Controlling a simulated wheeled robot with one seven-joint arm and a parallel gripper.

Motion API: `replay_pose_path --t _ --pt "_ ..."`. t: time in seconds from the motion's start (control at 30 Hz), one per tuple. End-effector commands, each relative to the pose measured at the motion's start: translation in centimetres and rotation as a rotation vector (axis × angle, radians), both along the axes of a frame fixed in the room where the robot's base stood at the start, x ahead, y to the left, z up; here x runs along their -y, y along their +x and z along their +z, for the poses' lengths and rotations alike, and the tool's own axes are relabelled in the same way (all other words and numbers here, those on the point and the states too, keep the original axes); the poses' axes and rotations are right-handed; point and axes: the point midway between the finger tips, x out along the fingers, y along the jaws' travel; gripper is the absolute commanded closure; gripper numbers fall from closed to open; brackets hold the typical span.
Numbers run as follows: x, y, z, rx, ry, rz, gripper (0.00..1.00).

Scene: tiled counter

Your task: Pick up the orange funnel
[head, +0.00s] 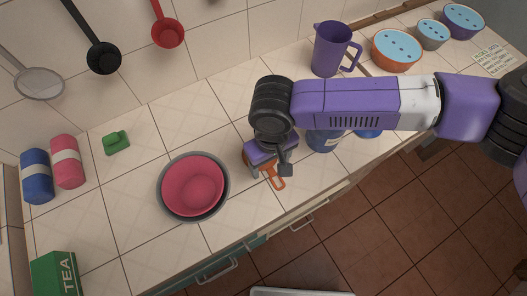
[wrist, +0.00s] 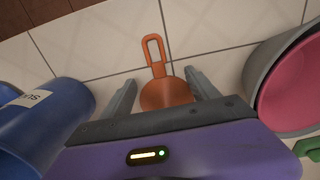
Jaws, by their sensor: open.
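The orange funnel (head: 272,173) is on the tiled counter near its front edge, mostly hidden under my gripper in the head view. In the wrist view the funnel (wrist: 166,93) shows its round orange body and a looped handle pointing away from my gripper. My gripper (wrist: 162,88) is open, with one finger on each side of the funnel's body. The fingers look apart from it. In the head view my gripper (head: 268,165) points down over the funnel.
Pink and grey nested bowls (head: 192,187) stand left of my gripper. A blue container (head: 324,140) stands close on the right. A purple jug (head: 333,48) is behind. A green item (head: 116,142) lies farther left. Bare counter lies between the bowls and the jug.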

Motion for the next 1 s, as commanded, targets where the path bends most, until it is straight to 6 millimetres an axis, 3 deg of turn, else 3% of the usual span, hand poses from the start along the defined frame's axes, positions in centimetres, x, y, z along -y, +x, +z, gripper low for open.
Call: replay_pose_path --t 0.13,0.7,1.0 --pt "-0.01 -0.01 -0.89 0.001 -0.001 0.001 0.31" --pt "-0.02 -0.06 -1.20 -0.001 0.001 -0.001 0.31" --pt "-0.01 -0.02 -1.22 0.000 0.000 0.000 0.90"
